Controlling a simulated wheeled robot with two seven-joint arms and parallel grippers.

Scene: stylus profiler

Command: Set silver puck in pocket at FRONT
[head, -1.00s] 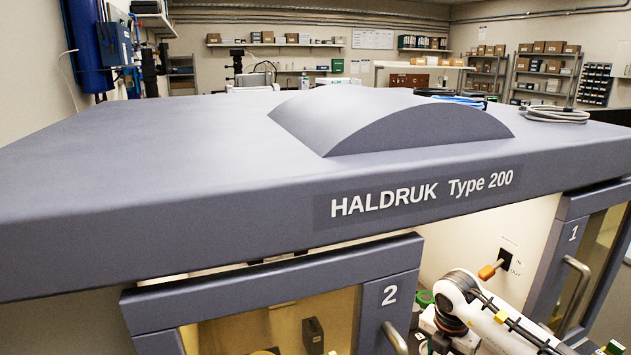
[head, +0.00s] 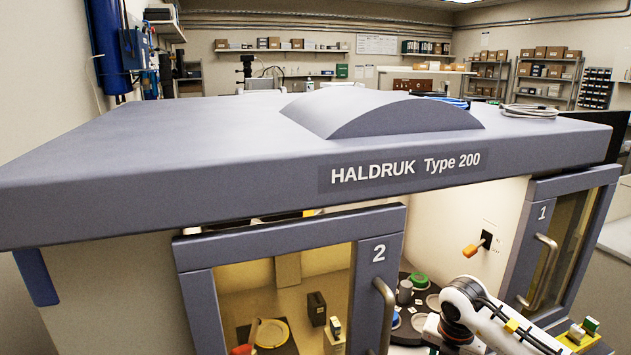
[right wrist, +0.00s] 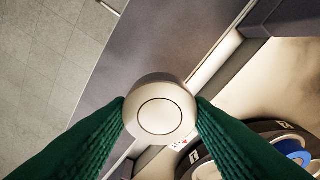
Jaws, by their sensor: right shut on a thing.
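The silver puck (right wrist: 160,108) is held between the green fingers of my right gripper (right wrist: 161,110), which are shut on its two sides. It shows as a round pale disc with a thin ring on its face. In the head view my white right arm reaches into the open bay at doorway 1, and its gripper and the puck are hidden there. The dark round carrier (head: 404,335) with pockets stands inside the machine. It also shows at the lower right of the right wrist view (right wrist: 205,152), apart from the puck. I cannot make out a FRONT label. My left gripper is not in view.
Door 2 (head: 378,255) stands in front of the left bay, and door 1 (head: 541,250) is swung open at right. An orange-handled IN/OUT lever (head: 473,249) is on the inner wall. A green-topped piece (head: 419,280) and a grey cylinder (head: 404,291) are on the carrier.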

